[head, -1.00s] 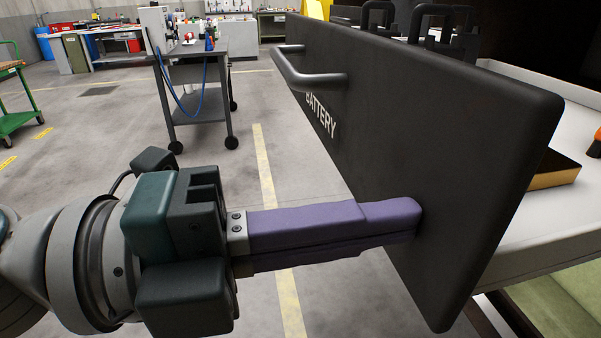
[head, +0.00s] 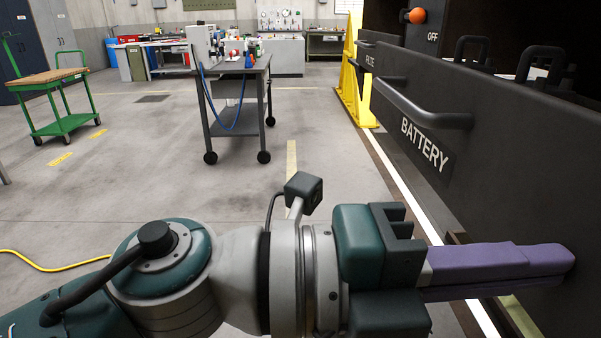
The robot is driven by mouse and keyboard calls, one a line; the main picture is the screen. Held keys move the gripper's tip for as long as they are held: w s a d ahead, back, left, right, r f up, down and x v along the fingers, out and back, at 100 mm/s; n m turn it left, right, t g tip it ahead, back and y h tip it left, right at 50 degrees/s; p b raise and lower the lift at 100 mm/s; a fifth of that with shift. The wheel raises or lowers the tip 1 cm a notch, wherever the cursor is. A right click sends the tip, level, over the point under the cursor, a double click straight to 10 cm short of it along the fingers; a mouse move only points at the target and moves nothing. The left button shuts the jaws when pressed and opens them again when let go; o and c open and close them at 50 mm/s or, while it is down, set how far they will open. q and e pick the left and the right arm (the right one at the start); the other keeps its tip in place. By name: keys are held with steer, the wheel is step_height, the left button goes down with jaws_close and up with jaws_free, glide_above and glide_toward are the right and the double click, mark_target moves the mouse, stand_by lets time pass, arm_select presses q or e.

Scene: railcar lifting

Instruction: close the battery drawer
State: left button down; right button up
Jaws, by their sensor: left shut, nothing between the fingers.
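The battery drawer (head: 490,150) is at the right, its dark front marked BATTERY, with a bar handle (head: 425,110) across it. Black loop handles show above its top edge, so a narrow part of the inside is seen. My left gripper (head: 570,262) comes in from the left with its purple fingers shut and empty. Its fingertips are at the lower part of the drawer front and appear to touch it. How far the drawer stands out is hard to tell. My right gripper is not in view.
Beyond the drawer are a yellow stand (head: 355,85) and an orange knob (head: 417,16) by the word OFF. A grey wheeled cart (head: 235,75) and a green trolley (head: 62,110) stand on the floor. The floor left of the drawer is open.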

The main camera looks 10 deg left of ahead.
arm_select(q)
steer(key=b+x, duration=0.2)
steer(key=x, duration=1)
steer(key=shift+w+d, duration=0.1)
steer(key=shift+d, duration=0.1)
steer(key=shift+f, duration=0.15)
steer(key=shift+f, duration=0.1)
